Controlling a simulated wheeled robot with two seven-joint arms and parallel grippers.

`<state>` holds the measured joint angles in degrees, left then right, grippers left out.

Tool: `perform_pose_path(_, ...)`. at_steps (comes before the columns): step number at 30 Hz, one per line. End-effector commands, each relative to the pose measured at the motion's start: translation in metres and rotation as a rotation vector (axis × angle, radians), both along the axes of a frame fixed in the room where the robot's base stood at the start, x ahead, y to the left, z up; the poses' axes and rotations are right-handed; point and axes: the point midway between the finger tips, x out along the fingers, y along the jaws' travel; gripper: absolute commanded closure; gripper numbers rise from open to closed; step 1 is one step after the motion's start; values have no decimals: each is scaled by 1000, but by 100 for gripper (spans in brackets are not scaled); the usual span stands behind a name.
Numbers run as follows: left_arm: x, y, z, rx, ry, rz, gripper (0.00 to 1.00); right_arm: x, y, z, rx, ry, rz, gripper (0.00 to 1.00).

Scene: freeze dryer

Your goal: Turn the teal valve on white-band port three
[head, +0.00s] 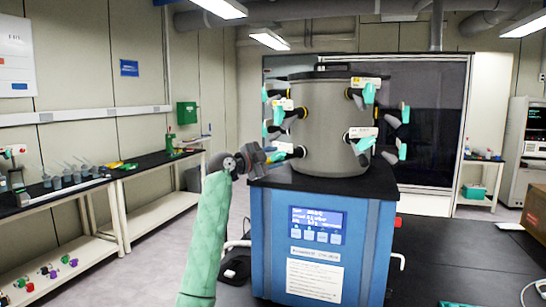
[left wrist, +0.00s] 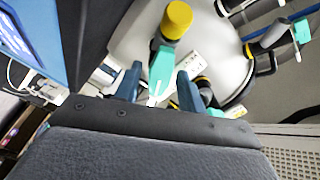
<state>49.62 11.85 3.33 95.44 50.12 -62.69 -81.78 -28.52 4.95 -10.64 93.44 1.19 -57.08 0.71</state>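The freeze dryer's grey drum (head: 332,125) carries several black ports with teal valves and white label bands. The band numbers are too small to read, so I cannot tell which is port three. My left gripper (head: 274,155) is at the lower left port, whose white band (head: 285,146) shows just above it. In the left wrist view, my open gripper (left wrist: 160,88) has one dark finger on each side of a teal valve handle (left wrist: 161,68), with visible gaps. A yellow end (left wrist: 178,18) shows above the handle. My right gripper is not in view.
The blue dryer cabinet (head: 322,245) stands under the drum, with a screen on its front. Other teal valves (head: 369,93) stick out on the right side. A black bench (head: 455,255) lies at right. Side tables (head: 150,160) with labware stand at left.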

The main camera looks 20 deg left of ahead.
Motion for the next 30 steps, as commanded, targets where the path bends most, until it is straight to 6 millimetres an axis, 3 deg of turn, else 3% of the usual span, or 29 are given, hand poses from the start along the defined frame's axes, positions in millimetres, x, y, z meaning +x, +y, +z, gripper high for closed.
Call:
perform_pose_path(8,1,0,0,0,0,0,60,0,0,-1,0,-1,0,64)
perform_pose_path(14,1,0,0,0,0,0,97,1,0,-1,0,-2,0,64)
perform_pose_path(15,1,0,0,0,0,0,100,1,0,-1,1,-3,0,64)
perform_pose_path(26,1,0,-2,-36,25,1,100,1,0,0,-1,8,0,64)
perform_pose_path(30,1,0,-3,-97,64,2,100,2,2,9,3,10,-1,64)
